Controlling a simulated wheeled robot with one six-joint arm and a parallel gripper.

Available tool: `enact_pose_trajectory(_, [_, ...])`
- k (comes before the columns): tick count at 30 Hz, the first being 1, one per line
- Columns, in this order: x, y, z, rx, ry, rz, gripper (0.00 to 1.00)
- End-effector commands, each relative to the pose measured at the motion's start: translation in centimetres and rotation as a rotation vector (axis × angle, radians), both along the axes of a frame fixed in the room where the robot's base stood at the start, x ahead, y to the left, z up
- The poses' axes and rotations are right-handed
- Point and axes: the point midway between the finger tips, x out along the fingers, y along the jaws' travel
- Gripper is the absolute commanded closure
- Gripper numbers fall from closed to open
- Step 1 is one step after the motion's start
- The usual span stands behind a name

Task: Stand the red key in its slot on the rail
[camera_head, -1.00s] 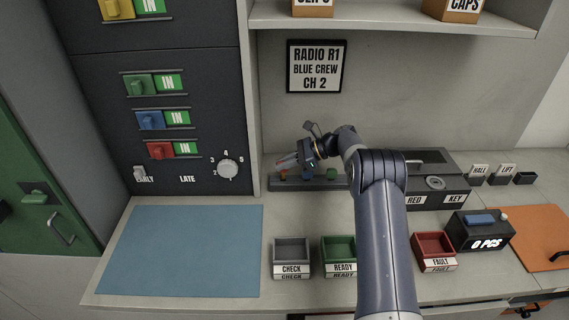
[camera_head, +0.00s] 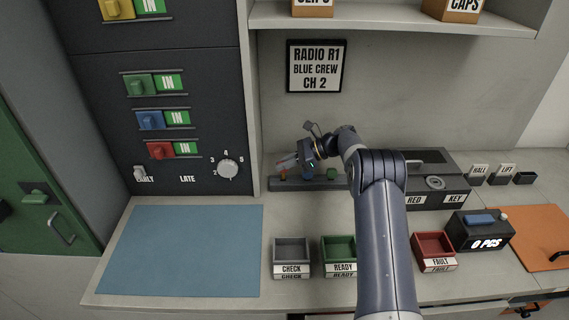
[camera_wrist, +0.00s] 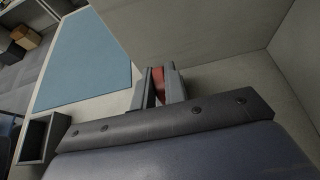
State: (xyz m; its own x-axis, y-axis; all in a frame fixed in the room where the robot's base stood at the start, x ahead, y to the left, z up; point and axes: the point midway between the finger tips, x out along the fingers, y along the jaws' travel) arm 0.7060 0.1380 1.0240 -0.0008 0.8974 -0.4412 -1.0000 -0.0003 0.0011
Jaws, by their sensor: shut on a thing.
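My gripper (camera_head: 292,163) is over the left part of the dark rail (camera_head: 315,185), which stands on the counter against the back wall. In the wrist view its two grey fingers are closed on the red key (camera_wrist: 158,84), which shows as a narrow red piece between them. The key is very small in the head view, and I cannot tell whether it touches the rail. A small orange piece (camera_head: 283,174) stands at the rail's left end. A blue piece (camera_head: 308,174) and a green piece (camera_head: 331,174) stand farther right, partly behind my gripper. The slots are too small to make out.
Check (camera_head: 291,256), ready (camera_head: 338,250) and red fault (camera_head: 433,245) bins stand along the counter. A blue mat (camera_head: 182,250) lies at left. A dark red-key box (camera_head: 437,187) is right of my arm. A sign (camera_head: 317,67) hangs above the rail.

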Motion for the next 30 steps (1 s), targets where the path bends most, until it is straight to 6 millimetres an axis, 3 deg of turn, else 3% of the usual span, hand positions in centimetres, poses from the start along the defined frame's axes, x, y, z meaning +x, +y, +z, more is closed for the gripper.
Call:
enact_pose_trajectory(17, [0.0,0.0,-1.5,0.000,0.001,0.000,1.00])
enact_pose_trajectory(18, [0.0,0.0,-1.4,0.000,0.000,0.000,0.86])
enact_pose_trajectory(26, [0.0,0.0,-1.4,0.000,0.001,0.000,0.64])
enact_pose_trajectory(30, [0.0,0.0,-1.5,-0.001,0.002,0.000,0.63])
